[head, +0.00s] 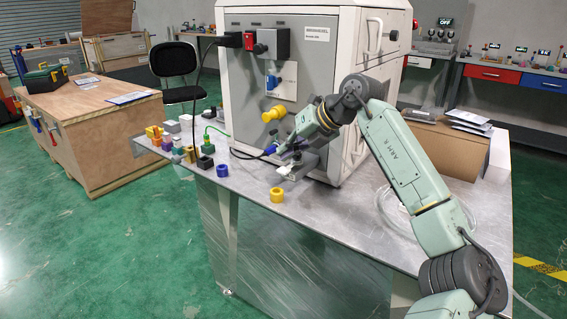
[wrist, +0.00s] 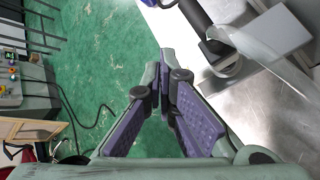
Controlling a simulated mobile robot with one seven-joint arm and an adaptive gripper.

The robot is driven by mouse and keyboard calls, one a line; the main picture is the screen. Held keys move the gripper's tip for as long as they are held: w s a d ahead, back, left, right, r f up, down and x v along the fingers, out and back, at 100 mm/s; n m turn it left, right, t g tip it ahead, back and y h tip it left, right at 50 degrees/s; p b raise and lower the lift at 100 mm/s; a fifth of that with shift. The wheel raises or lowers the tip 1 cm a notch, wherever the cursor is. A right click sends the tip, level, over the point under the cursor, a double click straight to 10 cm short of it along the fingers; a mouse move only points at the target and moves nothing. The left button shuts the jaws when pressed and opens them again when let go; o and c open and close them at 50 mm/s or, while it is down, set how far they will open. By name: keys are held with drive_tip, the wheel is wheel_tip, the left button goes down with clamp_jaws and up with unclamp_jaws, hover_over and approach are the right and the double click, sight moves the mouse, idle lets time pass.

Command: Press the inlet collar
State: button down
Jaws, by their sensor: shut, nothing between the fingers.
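The grey machine (head: 300,60) stands on the metal table (head: 232,185). A yellow collar-like fitting (head: 275,113) sticks out of its front panel; I take it to be the inlet collar, though no label confirms this. My gripper (head: 287,152) is low in front of the machine, below and right of that fitting and apart from it. In the wrist view the purple-padded fingers of my gripper (wrist: 165,75) meet at the tips with nothing between them. The collar cannot be made out in the wrist view.
A blue-ended black cable (head: 269,150) and a small metal fixture (head: 296,167) lie close to my gripper. A loose yellow ring (head: 277,194) is near the table's front edge. Several small coloured parts (head: 180,145) crowd the table's left end. A cardboard box (head: 445,148) stands right.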

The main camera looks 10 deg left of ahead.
sight(286, 168)
wheel_tip(286, 168, up, 5)
drive_tip(key=p, duration=0.3)
drive_tip(key=shift+p, duration=0.4)
idle(0.5)
